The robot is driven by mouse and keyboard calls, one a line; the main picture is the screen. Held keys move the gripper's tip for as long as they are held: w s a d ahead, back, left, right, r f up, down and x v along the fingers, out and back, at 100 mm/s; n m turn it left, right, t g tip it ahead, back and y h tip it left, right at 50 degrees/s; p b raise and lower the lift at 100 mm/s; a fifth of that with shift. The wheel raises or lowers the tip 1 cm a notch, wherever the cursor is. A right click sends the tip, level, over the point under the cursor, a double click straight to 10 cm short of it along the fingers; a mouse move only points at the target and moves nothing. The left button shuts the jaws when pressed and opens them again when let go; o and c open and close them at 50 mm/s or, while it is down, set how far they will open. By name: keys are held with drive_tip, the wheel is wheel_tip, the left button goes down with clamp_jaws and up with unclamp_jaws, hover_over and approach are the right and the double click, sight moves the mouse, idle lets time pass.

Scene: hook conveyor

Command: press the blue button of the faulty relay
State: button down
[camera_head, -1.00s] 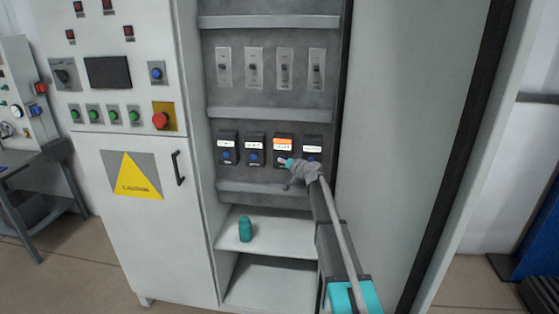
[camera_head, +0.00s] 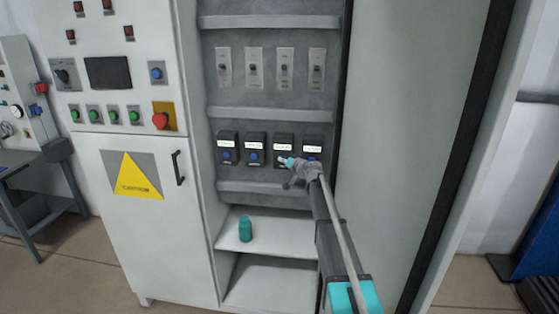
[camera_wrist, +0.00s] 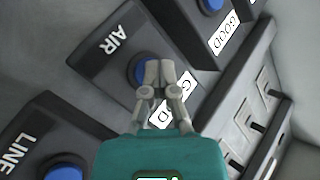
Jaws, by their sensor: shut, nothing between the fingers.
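Several black relays with white labels and blue buttons sit in a row in the open cabinet. My gripper (camera_head: 285,161) is shut and empty, its tip at the third relay (camera_head: 283,143) from the left. In the wrist view, that relay (camera_wrist: 97,70) is marked AIR. My gripper's fingertips (camera_wrist: 160,66) are over its blue button (camera_wrist: 138,72), covering part of it, and seem to touch it. Its white label (camera_wrist: 160,113) is partly hidden by the fingers. A neighbouring relay's label (camera_wrist: 227,33) reads GOOD; another relay (camera_wrist: 30,135) is marked LINE.
A row of grey switches (camera_head: 284,69) is above the relays. A teal bottle-like object (camera_head: 245,229) stands on the shelf (camera_head: 275,235) below. The cabinet door (camera_head: 420,110) stands open close to the right of my arm.

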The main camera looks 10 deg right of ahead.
drive_tip(key=shift+s, duration=0.1)
drive_tip(key=shift+s+a, duration=0.25)
drive_tip(key=shift+s, duration=0.4)
drive_tip(key=shift+s+a, duration=0.25)
drive_tip(key=shift+s, duration=0.55)
drive_tip(key=shift+s+a, duration=0.3)
drive_tip(key=shift+s, duration=0.5)
drive_tip(key=shift+s+a, duration=0.25)
drive_tip(key=shift+s, duration=0.55)
